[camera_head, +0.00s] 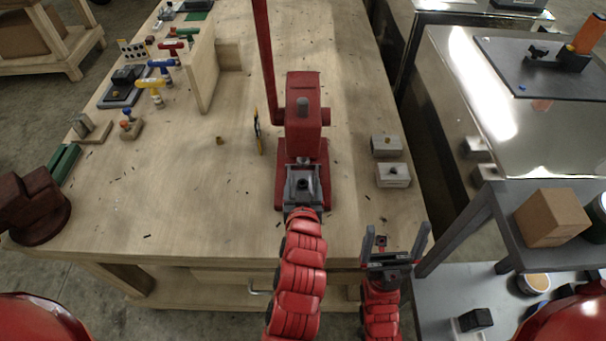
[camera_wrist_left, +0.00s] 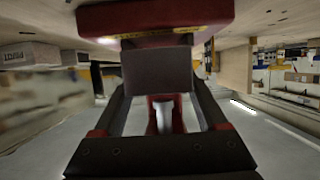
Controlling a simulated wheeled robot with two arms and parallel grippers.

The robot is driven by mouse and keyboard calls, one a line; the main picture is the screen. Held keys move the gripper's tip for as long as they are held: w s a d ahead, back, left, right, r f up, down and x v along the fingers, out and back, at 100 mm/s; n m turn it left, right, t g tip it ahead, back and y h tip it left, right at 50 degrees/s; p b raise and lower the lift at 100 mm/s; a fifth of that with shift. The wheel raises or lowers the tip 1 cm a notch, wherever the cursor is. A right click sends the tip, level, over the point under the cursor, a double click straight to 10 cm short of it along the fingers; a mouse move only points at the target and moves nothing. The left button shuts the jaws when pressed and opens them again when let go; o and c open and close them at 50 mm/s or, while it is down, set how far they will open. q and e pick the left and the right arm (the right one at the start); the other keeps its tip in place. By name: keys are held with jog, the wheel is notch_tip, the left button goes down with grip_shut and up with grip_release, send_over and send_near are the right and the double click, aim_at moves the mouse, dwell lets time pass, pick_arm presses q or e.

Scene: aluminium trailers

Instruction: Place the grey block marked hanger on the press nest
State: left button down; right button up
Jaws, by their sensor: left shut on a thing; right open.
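The red press (camera_head: 303,125) stands in the middle of the wooden bench, with its base (camera_head: 324,190) toward me. My left gripper (camera_head: 303,186) is at the front of the press, under its head, and is shut on a grey block. In the left wrist view the block (camera_wrist_left: 157,70) sits between the fingers, close to a red part of the press (camera_wrist_left: 155,20). No marking on it is readable. The nest is mostly hidden by the gripper and block, and I cannot tell whether the block touches it. My right gripper (camera_head: 392,246) is open and empty at the bench's front edge.
Two grey blocks (camera_head: 386,145) (camera_head: 393,175) lie right of the press; a block marked PIVOT (camera_wrist_left: 30,55) shows in the left wrist view. The long red lever (camera_head: 264,55) rises behind. A wooden board (camera_head: 203,70) and coloured-handled tools stand left. The bench's front left is mostly clear.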

aim_at(303, 172)
pick_arm(q)
jog(key=w+p, duration=0.1)
jog(key=w, duration=0.4)
jog(key=shift+s+f+p, duration=0.15)
jog(key=shift+f+p, duration=0.35)
jog(key=shift+f, duration=0.15)
jog(key=shift+f, duration=0.15)
jog(key=shift+f+b, duration=0.15)
jog(key=shift+b, duration=0.15)
grip_release()
